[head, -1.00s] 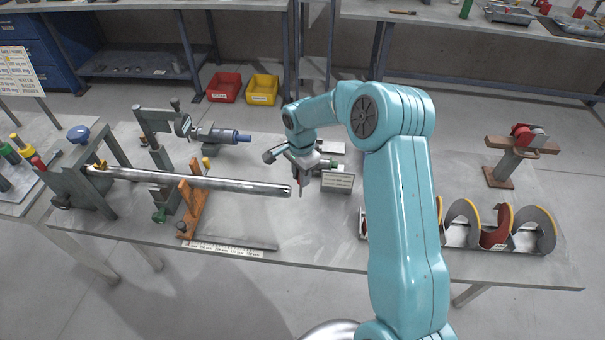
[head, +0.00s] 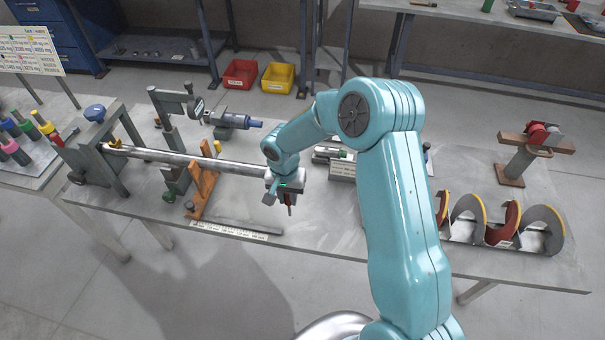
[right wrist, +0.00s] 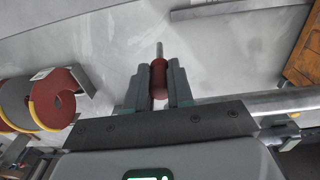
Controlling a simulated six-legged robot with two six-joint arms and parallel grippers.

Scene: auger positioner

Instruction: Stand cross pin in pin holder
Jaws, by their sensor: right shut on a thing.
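My right gripper (head: 288,199) is at the near end of the long steel shaft (head: 185,159) in the head view and hides that end. In the right wrist view the right gripper (right wrist: 160,88) is shut on a pin with a red grip (right wrist: 159,76), apparently the cross pin. Its thin metal tip points away from the gripper, over bare tabletop. The red part (head: 291,197) shows small below the gripper in the head view. A low grey block with a label (head: 342,170) stands right of the gripper; I cannot tell whether it is the pin holder. My left gripper is out of view.
The shaft rests across a grey stand (head: 90,160) and an orange support (head: 203,190). A blue-ended tool (head: 236,122) lies behind it. Auger flights (head: 515,225) stand at right, beside a post with a red clamp (head: 538,135).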

